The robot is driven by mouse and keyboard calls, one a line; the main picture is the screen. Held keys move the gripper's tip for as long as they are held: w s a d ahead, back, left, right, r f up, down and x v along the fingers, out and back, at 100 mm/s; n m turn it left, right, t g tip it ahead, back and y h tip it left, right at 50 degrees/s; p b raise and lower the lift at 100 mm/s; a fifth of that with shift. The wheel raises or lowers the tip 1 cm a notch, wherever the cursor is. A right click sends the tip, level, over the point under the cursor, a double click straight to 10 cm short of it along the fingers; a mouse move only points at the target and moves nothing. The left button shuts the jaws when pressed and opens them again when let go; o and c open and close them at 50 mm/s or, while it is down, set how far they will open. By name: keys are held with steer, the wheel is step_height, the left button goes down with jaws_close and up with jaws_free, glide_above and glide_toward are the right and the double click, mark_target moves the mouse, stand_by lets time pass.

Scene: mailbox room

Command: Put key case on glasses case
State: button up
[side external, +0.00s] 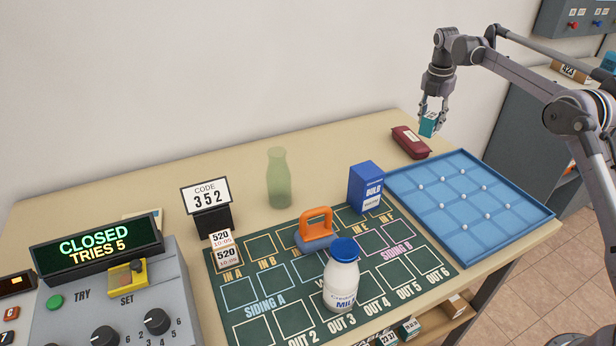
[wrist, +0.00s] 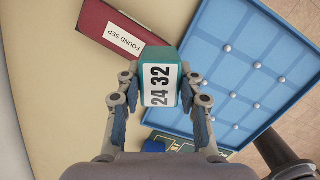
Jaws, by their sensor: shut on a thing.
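My gripper (side external: 432,110) is shut on a small teal case with a white number label, the key case (side external: 428,124), held in the air above the back right of the table.
A blue gridded tray (side external: 470,197) with small white knobs is right of the glasses case. A blue bulb box (side external: 366,187), green bottle (side external: 279,178), milk bottle (side external: 341,275) and orange-handled block (side external: 316,230) stand further left. The table (side external: 330,150) is bare left of the glasses case.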

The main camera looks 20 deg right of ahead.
mark_target(428, 130)
steer(key=shift+f, duration=1.95)
steer(key=shift+f, duration=0.2)
steer(key=o, duration=1.2)
steer(key=shift+r, duration=0.1)
